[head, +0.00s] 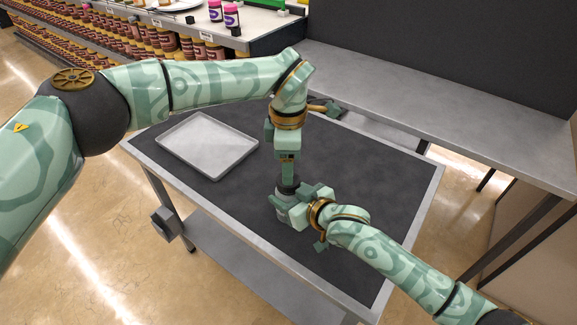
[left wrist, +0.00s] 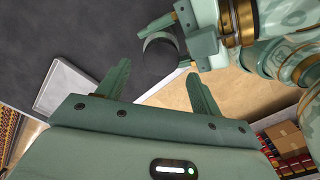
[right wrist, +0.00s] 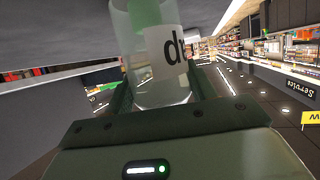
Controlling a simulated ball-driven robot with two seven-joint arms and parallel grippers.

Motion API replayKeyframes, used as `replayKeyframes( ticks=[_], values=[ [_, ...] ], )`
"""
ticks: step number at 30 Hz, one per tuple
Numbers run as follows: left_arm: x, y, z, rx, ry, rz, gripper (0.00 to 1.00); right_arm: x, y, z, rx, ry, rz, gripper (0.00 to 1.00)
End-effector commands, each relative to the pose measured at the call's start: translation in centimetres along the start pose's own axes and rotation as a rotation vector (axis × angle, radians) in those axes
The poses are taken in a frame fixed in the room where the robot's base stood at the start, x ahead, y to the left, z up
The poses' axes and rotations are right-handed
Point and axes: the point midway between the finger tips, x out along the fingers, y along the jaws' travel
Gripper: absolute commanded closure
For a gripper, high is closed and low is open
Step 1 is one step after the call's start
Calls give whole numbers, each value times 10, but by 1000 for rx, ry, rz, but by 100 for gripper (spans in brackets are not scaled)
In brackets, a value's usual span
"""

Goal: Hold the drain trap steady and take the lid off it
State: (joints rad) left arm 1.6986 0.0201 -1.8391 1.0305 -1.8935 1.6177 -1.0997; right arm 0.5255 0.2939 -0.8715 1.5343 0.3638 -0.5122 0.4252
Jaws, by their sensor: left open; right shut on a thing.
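The drain trap (head: 293,214) is a clear, jar-like vessel with a white label. It stands upright over the dark table mat, with a round dark lid (head: 288,187) on top. My right gripper (head: 297,208) is shut on its body from the right. The right wrist view shows the clear drain trap (right wrist: 155,90) between the fingers. My left gripper (head: 288,178) points down just above the lid. In the left wrist view its fingers are open and empty, with the lid (left wrist: 160,48) beyond the fingertips. I cannot tell whether they touch it.
An empty grey tray (head: 207,146) lies on the table's (head: 330,150) back left. The mat left and right of the drain trap is clear. A grey bench (head: 430,105) stands behind, and shelves of jars (head: 150,40) stand at the back left.

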Motion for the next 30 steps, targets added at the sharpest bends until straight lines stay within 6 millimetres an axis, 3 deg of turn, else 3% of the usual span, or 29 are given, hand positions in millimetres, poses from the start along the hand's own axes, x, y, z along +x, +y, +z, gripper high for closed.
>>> replayKeyframes(
  ticks=[2, 6, 12, 17, 24, 30],
  values=[
    [-16, 6, -1, 16, 0, 25, 34, 0, 0, 0, 1, 0, -1, 100],
    [-30, 5, 0, 265, 2, 20, 34, 0, 0, 0, 1, 0, -1, 100],
    [-30, 0, 0, 545, -2, -3, 34, 0, 0, 0, 1, 0, -1, 100],
    [-13, -2, 0, 597, -4, -8, 34, 0, 0, 0, 1, 1, 0, 100],
    [28, -2, 0, 593, -3, -8, 34, 0, 0, 0, 0, 1, 0, 100],
    [46, -2, 0, 592, -3, -7, 34, 0, 0, 0, 0, 0, 0, 100]
  ],
)
